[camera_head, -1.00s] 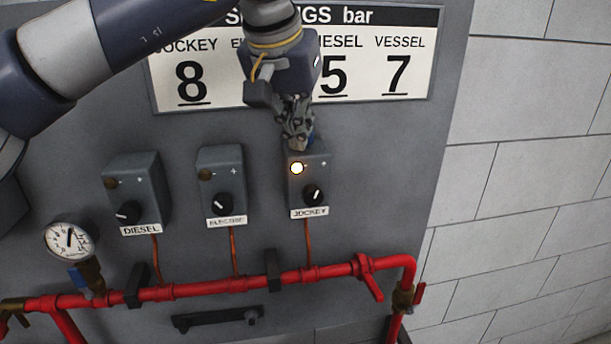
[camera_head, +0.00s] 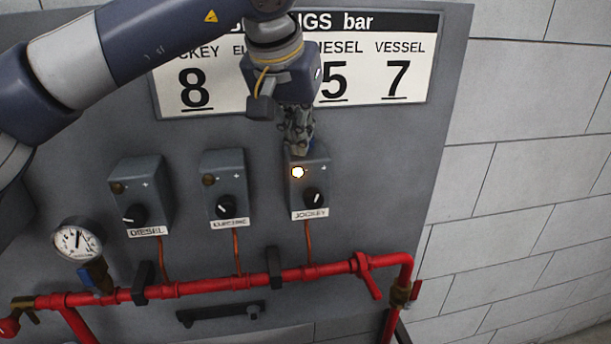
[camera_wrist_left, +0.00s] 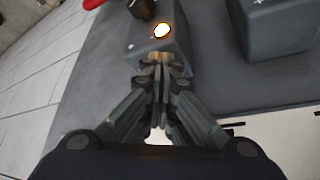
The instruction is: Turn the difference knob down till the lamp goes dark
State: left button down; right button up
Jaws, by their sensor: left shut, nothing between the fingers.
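The JOCKEY switch box (camera_head: 323,172) is grey, on the right of three boxes on the panel. Its lamp (camera_head: 298,172) glows bright, and it also glows in the left wrist view (camera_wrist_left: 161,31). A black knob (camera_head: 313,195) sits on the lower front of this box; it shows partly at the top of the left wrist view (camera_wrist_left: 141,9). My left gripper (camera_head: 300,148) is shut and empty at the top of the JOCKEY box, above the lamp. In the left wrist view its fingertips (camera_wrist_left: 160,62) are at the box's top end; contact is unclear. My right gripper is out of view.
The ELECTRIC box (camera_head: 223,180) and DIESEL box (camera_head: 139,190) stand to the left, lamps dark. A settings sign (camera_head: 410,75) is above, partly covered by my arm. A red pipe (camera_head: 200,286) and a gauge (camera_head: 76,241) lie below.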

aim_at(300, 160)
pick_arm(q)
jog(key=shift+f+p, duration=0.15)
jog(key=shift+p, duration=0.15)
jog(key=shift+s+f, duration=0.1)
jog(key=shift+s, duration=0.15)
dwell(0.5)
notch_tip(300, 160, up, 6)
jog(key=p, duration=0.5)
jog(key=shift+p, duration=0.3)
jog(key=shift+r, duration=0.2)
